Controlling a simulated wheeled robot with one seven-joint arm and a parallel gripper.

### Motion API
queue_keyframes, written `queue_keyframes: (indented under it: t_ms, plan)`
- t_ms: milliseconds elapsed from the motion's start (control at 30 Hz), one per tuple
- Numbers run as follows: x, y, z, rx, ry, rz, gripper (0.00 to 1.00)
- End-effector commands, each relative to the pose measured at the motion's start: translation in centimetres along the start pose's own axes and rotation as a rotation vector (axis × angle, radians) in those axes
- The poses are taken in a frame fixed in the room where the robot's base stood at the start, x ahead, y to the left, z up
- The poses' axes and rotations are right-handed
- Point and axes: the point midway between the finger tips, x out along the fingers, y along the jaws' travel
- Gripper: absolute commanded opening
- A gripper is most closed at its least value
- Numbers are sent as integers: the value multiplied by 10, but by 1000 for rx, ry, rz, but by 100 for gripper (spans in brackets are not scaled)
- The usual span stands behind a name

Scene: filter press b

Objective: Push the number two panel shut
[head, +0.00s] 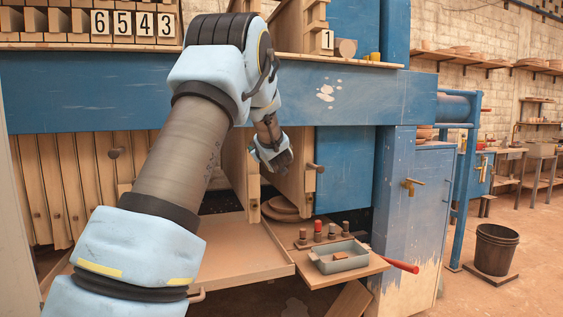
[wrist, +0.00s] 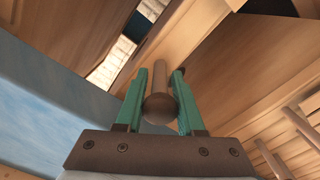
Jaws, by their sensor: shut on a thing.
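A wooden panel (head: 237,165) stands upright below the blue beam, just left of my gripper (head: 275,155). No number 2 label shows; the part of the label row between 3 and 1 is behind my arm, so I take this panel as number two by its place. In the wrist view, my gripper's green fingers (wrist: 160,75) are on either side of a round brown knob (wrist: 160,108) and its stem. The gripper is shut on this knob. The stem meets a wooden panel face (wrist: 185,30). In the head view my gripper hides the knob.
Panel one (head: 302,180), with its own knob (head: 316,167), stands close on the right. Several panels (head: 65,185) are packed at the left. Below are a wooden tray (head: 240,262) and a small shelf with a grey tin (head: 338,257). A blue cabinet (head: 415,225) stands right.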

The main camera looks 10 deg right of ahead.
Motion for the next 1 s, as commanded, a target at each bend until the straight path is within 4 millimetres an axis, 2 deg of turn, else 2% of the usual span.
queue_keyframes:
  t_ms: [33, 100, 300, 500, 733, 1000]
  plan:
    - [2, -30, -5, 0, 9, -13, 0]
    - [1, -52, -19, 0, 9, -14, 0]
    - [1, -106, -56, 0, 7, -13, 0]
    - [0, -146, -84, 1, 3, -12, 0]
    - [1, -172, -106, 2, 0, -10, 0]
    - [1, -182, -116, 1, -4, -9, 0]
